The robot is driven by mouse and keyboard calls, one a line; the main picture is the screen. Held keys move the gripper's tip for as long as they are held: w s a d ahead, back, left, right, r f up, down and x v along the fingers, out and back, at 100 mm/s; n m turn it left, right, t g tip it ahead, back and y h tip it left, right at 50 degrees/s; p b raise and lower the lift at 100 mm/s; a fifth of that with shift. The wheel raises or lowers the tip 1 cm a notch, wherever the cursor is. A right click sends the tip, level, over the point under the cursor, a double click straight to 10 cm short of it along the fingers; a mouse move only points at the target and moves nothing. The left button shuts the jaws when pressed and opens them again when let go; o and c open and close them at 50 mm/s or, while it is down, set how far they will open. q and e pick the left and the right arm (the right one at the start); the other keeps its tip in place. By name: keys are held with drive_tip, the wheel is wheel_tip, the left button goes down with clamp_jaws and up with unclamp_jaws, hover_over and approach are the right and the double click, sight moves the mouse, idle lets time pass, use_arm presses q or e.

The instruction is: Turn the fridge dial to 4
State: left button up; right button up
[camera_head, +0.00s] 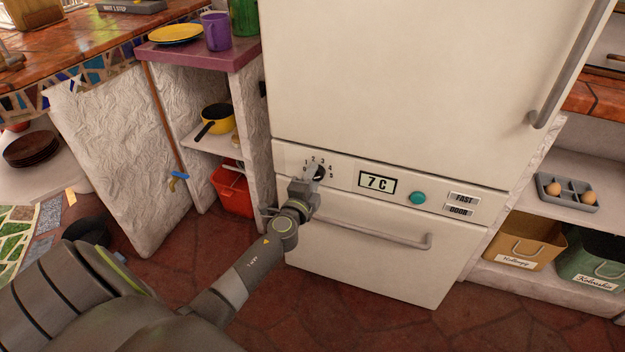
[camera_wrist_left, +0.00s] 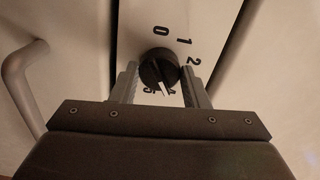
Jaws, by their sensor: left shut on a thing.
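The fridge dial (camera_head: 320,173) is a small black knob on the fridge's cream control panel, with numbers from 0 to 5 around it. In the left wrist view the dial (camera_wrist_left: 158,67) sits between the fingers of my left gripper (camera_wrist_left: 160,86). Its white pointer line is at the 4, on the side towards the 5. The right finger hides the 3. In the head view my left gripper (camera_head: 312,179) is shut on the dial and covers part of it. The fridge display (camera_head: 377,182) reads 7 C. My right gripper is out of view.
A green round button (camera_head: 418,198) and the FAST and DOOR labels are right of the display. The drawer handle (camera_head: 380,236) runs just below my gripper. A shelf unit with a red bin (camera_head: 232,192) stands close on the left.

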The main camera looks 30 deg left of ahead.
use_arm(q)
drive_tip(key=shift+f+m, duration=0.1)
drive_tip(key=shift+m, duration=0.3)
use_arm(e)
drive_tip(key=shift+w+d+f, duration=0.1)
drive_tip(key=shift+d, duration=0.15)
use_arm(q)
drive_tip(key=o, duration=1)
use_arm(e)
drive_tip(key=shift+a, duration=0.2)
use_arm(q)
drive_tip(key=v, duration=1.7)
drive_tip(key=shift+s+d+b, duration=0.15)
drive_tip(key=shift+s+b, duration=0.05)
drive_tip(key=shift+b, duration=0.15)
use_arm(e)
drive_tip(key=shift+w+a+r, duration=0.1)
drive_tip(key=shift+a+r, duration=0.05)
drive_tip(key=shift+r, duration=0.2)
